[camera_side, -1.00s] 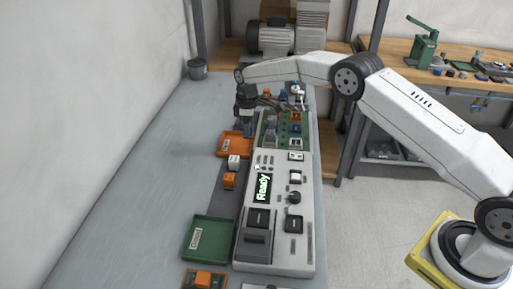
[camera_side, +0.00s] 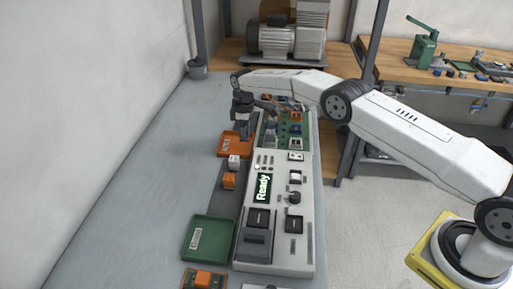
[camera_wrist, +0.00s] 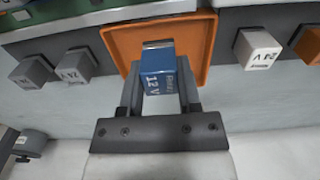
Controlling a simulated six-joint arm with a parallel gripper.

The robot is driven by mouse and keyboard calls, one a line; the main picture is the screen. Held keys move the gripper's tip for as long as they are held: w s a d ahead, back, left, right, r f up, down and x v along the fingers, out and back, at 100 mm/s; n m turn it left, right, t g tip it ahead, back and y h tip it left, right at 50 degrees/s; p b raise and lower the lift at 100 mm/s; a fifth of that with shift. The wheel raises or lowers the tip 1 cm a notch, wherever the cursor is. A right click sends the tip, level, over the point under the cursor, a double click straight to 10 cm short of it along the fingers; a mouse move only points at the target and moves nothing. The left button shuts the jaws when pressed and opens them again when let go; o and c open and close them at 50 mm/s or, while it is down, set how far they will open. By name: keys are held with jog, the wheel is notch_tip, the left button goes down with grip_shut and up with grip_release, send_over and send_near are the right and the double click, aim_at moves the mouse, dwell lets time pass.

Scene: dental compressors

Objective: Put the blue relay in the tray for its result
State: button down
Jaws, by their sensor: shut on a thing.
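The blue relay (camera_wrist: 158,70), marked 12 V, is between the fingers of my gripper (camera_wrist: 158,88), which is shut on it. In the wrist view the relay covers part of the orange tray (camera_wrist: 121,38). In the side view my gripper (camera_side: 243,127) points down over the orange tray (camera_side: 229,151), with the relay small and dark blue at its tips. I cannot tell whether the relay touches the tray floor. A green tray (camera_side: 208,240) lies nearer the camera, empty. The tester (camera_side: 275,225) beside it shows "Ready" on its display (camera_side: 263,188).
A white relay (camera_wrist: 258,48) marked 24 V and an orange relay (camera_wrist: 309,46) stand beside the orange tray. Two grey relays (camera_wrist: 76,65) (camera_wrist: 31,72) stand on its other side. A green circuit board (camera_side: 270,130) is right of the tray. The left bench surface is clear.

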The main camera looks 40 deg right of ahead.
jog(key=shift+f, duration=1.55)
jog(key=shift+f, duration=0.1)
jog(key=shift+c, duration=1.5)
grip_release()
jog(key=shift+r, duration=6.1)
jog(key=shift+r, duration=0.1)
